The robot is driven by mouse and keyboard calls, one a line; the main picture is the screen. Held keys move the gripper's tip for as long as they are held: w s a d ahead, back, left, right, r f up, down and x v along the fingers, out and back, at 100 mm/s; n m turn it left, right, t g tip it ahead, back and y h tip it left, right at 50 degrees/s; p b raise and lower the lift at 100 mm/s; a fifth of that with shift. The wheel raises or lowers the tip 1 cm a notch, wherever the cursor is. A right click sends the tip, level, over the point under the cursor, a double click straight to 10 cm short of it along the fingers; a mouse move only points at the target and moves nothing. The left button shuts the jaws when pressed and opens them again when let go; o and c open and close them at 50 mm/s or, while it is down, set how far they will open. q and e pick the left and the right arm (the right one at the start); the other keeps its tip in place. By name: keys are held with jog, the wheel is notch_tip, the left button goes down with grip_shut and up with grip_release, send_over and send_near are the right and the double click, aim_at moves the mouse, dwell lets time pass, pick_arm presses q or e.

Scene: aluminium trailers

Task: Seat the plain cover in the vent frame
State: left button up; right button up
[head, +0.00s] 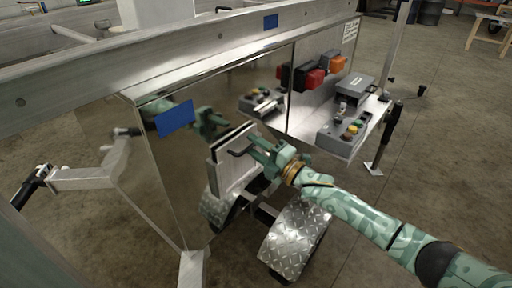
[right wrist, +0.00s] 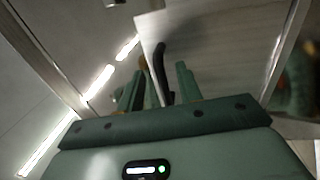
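The plain cover (head: 238,172) is a light grey plate with a dark bar handle (head: 240,152). It stands nearly upright at the trailer's shiny side panel. The vent frame (head: 213,172) seems to be the thin metal rim behind the cover; the cover hides most of it, and I cannot tell whether they touch. My right gripper (head: 258,148) is at the handle. In the right wrist view the cover (right wrist: 215,45) fills the upper middle, and its handle (right wrist: 159,65) runs between the fingers (right wrist: 160,85), with gaps seen on both sides. My left gripper is out of view.
The mirror-like panel (head: 165,165) reflects my arm and carries blue tape (head: 175,118). To the right is a shelf with a button box (head: 342,133) and red and orange lamps (head: 315,79). Checkered metal fenders (head: 295,240) lie below. Open floor (head: 430,190) is on the right.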

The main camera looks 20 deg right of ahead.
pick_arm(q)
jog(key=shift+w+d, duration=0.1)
pick_arm(e)
jog(key=shift+f, duration=0.1)
